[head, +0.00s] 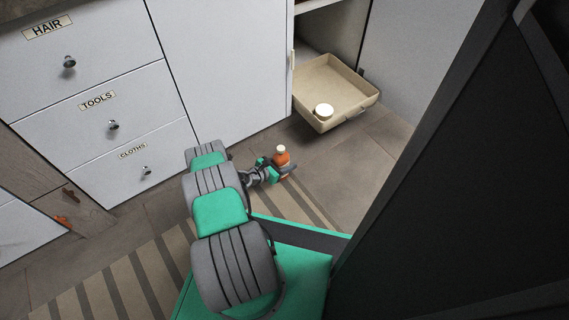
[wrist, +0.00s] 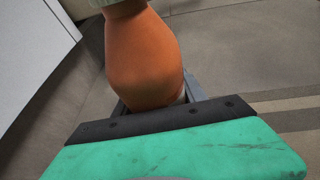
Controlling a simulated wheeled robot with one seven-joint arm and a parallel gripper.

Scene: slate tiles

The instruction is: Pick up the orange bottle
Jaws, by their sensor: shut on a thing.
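The orange bottle (head: 282,158) has a white cap and shows at my gripper (head: 279,168) in the head view, low near the floor by the cabinet. In the wrist view the orange bottle (wrist: 145,55) fills the upper middle, its rounded body between the jaws of my gripper (wrist: 160,105). The gripper is shut on the bottle. The bottle's lower end is partly hidden by the gripper. I cannot tell whether the bottle touches the floor.
A pulled-out beige drawer (head: 338,85) holds a white round item (head: 324,111), right of a white cabinet door (head: 222,60). Labelled drawers (head: 95,105) stand at left. A striped rug (head: 130,275) lies in front. A large dark panel (head: 470,190) blocks the right side.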

